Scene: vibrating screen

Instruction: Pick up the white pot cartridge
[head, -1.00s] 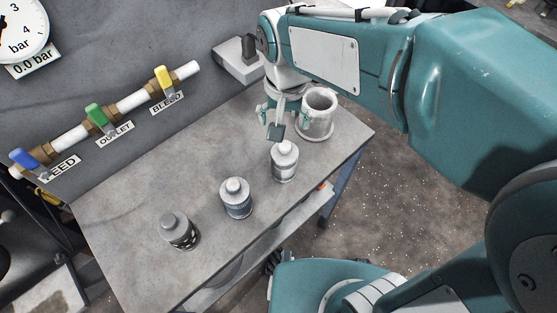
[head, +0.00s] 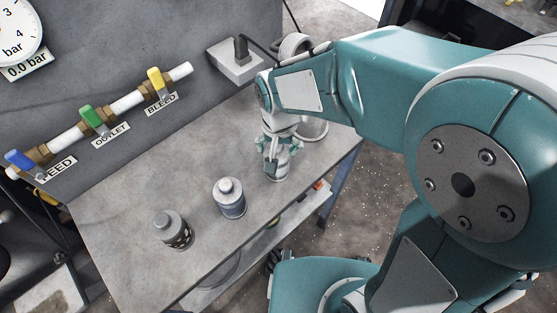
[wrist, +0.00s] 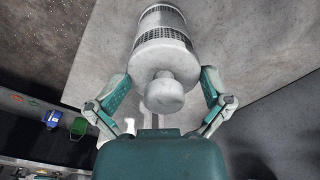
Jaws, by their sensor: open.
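The white cartridge (head: 278,173) stands upright on the grey bench (head: 150,200), partly hidden by my gripper (head: 276,163) in the head view. In the wrist view the cartridge (wrist: 162,50) shows a rounded knob on top and a dark mesh band around its body. My gripper (wrist: 163,92) is open, with one finger on each side of the knob. Gaps remain between the fingers and the knob.
A blue-grey cartridge (head: 229,198) and a darker grey one (head: 174,230) stand to the left on the bench. A white pot (head: 312,124) behind is mostly hidden by my arm. The valve pipe (head: 105,112) runs along the back panel.

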